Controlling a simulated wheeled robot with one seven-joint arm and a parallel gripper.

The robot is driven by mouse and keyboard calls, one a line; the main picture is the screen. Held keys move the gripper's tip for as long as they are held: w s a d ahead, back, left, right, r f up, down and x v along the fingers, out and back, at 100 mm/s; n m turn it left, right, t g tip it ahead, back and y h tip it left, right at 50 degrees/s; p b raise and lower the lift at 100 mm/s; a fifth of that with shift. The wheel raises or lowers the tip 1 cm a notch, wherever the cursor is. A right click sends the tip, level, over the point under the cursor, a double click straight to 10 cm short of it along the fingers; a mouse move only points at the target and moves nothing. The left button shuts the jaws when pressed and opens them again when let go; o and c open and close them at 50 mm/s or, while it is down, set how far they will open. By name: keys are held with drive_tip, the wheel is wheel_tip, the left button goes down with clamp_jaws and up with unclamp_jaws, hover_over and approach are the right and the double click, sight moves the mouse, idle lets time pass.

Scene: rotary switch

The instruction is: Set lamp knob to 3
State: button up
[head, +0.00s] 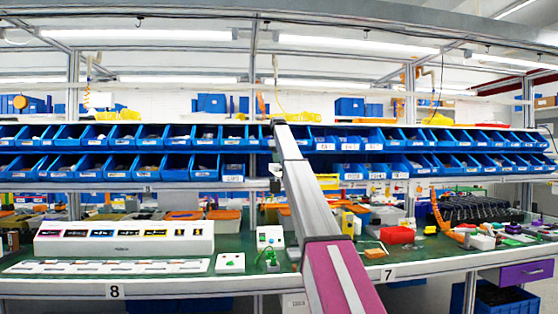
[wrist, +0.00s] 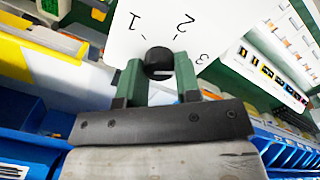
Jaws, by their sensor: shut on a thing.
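A round black knob (wrist: 158,61) sits on a white panel (wrist: 215,20) in the wrist view. The panel is printed with the numbers 1, 2 and 3, running from left to right around the knob. My gripper (wrist: 158,72) has its two green fingers on either side of the knob, shut on it. The fingers hide parts of the knob's sides. I cannot tell which number the knob points to. In the head view my arm crosses the middle of the picture, and I cannot make out the gripper or the knob there.
A green-topped workbench (head: 340,262) holds a long white display unit (head: 125,237), a small white box (head: 270,237) and a red bin (head: 397,235). Rows of blue bins (head: 95,165) stand on shelves above. Loose parts crowd the right of the bench.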

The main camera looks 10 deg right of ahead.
drive_tip(key=shift+s+f, duration=0.15)
drive_tip(key=shift+s, duration=0.1)
drive_tip(key=o, duration=0.9)
drive_tip(key=shift+d, duration=0.1)
drive_tip(key=shift+w, duration=0.1)
